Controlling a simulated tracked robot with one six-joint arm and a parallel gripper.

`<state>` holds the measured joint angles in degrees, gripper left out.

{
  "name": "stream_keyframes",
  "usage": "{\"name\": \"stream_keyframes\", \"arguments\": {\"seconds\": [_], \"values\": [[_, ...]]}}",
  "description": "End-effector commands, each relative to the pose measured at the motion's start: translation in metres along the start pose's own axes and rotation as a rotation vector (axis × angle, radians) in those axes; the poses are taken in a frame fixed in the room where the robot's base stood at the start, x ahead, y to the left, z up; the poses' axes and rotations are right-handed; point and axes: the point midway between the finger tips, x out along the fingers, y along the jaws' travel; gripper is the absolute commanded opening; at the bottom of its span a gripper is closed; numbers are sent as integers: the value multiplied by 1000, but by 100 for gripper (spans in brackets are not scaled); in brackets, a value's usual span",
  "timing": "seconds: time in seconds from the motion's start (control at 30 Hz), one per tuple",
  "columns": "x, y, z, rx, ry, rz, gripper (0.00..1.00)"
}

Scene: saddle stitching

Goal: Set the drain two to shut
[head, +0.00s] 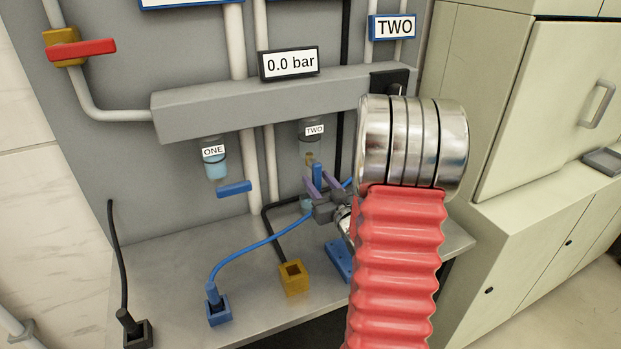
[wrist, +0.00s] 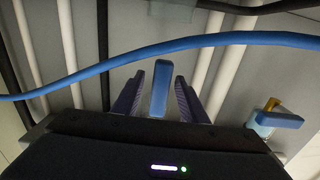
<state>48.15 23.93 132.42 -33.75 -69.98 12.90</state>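The drain two lever (head: 317,173) is a blue handle below the small clear bowl labelled TWO (head: 313,131). It points roughly up and down in the head view. My gripper (head: 319,186) has purple fingers, one on either side of this lever. In the wrist view the blue lever (wrist: 160,90) stands between my gripper's fingers (wrist: 158,92), with a gap visible on both sides. The gripper looks open around the lever, not pressed on it. The lever's pivot is partly hidden by my gripper.
A blue cable (head: 255,244) runs from a blue socket (head: 219,311) past my gripper and crosses the wrist view (wrist: 150,52). The drain one lever (head: 234,188) lies nearly level. A yellow socket (head: 293,279) stands on the bench. The display (head: 289,64) reads 0.0 bar.

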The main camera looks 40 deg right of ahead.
Motion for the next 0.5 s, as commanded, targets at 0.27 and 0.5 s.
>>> {"name": "stream_keyframes", "arguments": {"seconds": [0.27,0.5], "values": [[3,-1,0,0,0,-2,39],[3,-1,0,0,0,-4,28]]}}
